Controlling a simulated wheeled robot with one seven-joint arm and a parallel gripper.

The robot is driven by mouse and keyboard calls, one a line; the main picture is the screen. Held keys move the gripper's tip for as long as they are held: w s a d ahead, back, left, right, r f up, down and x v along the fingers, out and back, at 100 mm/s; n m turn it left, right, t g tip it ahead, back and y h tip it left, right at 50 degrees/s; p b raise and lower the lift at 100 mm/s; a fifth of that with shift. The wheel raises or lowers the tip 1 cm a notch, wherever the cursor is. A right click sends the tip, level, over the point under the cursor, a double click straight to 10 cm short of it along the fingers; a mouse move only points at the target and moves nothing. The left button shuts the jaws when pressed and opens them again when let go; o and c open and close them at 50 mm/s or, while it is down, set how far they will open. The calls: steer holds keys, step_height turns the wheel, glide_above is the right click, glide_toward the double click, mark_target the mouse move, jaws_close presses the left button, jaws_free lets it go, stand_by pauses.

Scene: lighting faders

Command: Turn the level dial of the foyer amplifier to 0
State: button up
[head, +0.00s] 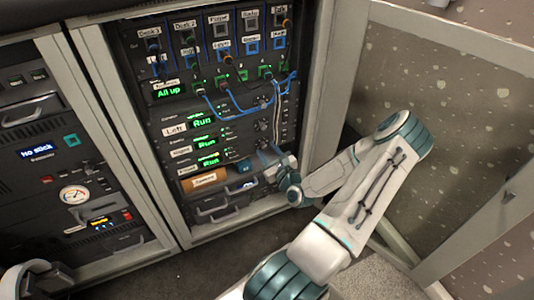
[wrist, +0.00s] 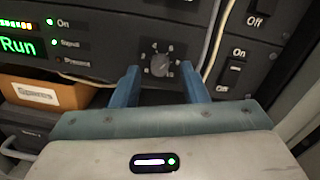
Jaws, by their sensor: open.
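The level dial (wrist: 160,67) is a small grey round knob with pale marks around it on a dark amplifier front (wrist: 110,45); its pointer direction is too small to tell. My gripper (wrist: 160,76) is open, one blue finger on each side below the dial, with the dial between the fingertips in the picture. I cannot tell whether they touch it. A green "Run" display (wrist: 18,46) is left on the same panel. In the head view my gripper (head: 270,160) is at the lowest amplifier row, with its "Run" display (head: 207,161); the name label is unreadable and the dial is hidden.
Thin cables (wrist: 214,40) hang just right of the dial, beside On/Off switches (wrist: 232,72). A brown box labelled "Spares" (wrist: 50,94) sits lower left. The rack's frame post (head: 318,90) stands close on the right. Another rack (head: 60,150) is on the left.

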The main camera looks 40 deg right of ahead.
steer(key=shift+w+d, duration=0.1)
steer(key=shift+w, duration=0.2)
jaws_close()
steer(key=shift+n, duration=0.3)
